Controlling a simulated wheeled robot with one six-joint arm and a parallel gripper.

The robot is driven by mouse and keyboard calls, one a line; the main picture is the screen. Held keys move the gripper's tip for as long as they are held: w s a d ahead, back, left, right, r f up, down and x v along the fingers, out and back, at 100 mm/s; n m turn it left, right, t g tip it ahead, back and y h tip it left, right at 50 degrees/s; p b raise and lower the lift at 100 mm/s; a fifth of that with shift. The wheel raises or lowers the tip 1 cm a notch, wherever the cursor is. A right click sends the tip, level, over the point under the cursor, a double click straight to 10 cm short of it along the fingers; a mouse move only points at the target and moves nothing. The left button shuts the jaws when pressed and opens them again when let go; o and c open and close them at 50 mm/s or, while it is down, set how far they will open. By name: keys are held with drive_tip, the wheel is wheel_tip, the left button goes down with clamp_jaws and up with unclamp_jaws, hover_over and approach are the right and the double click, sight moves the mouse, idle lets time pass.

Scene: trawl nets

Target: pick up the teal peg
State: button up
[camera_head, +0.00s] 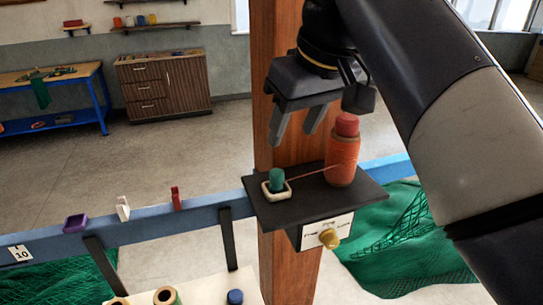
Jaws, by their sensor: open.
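The teal peg (276,178) stands upright in a small cream square holder (281,192) on the left part of a black shelf (312,202) fixed to a wooden post. My gripper (297,138) is above the shelf, pointing down, with its two fingers apart and nothing between them. The fingertips appear higher than the peg and slightly to its right in the picture; the exact gap cannot be told from this one view.
An orange thread spool (342,160) with a red top stands right of the peg; a thread runs from it toward the peg. A blue rail (150,223) carries a purple clip (76,223), a white clip (123,208) and a red clip (176,198). Green netting (400,245) hangs right.

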hover_over(278, 173)
drive_tip(key=s+d, duration=0.1)
drive_tip(key=s, duration=0.1)
wheel_tip(278, 173, down, 5)
drive_tip(key=shift+p+x, duration=0.45)
drive_tip(key=shift+x, duration=2.2)
drive_tip(key=shift+w+d, duration=0.1)
drive_tip(key=c, duration=1.1)
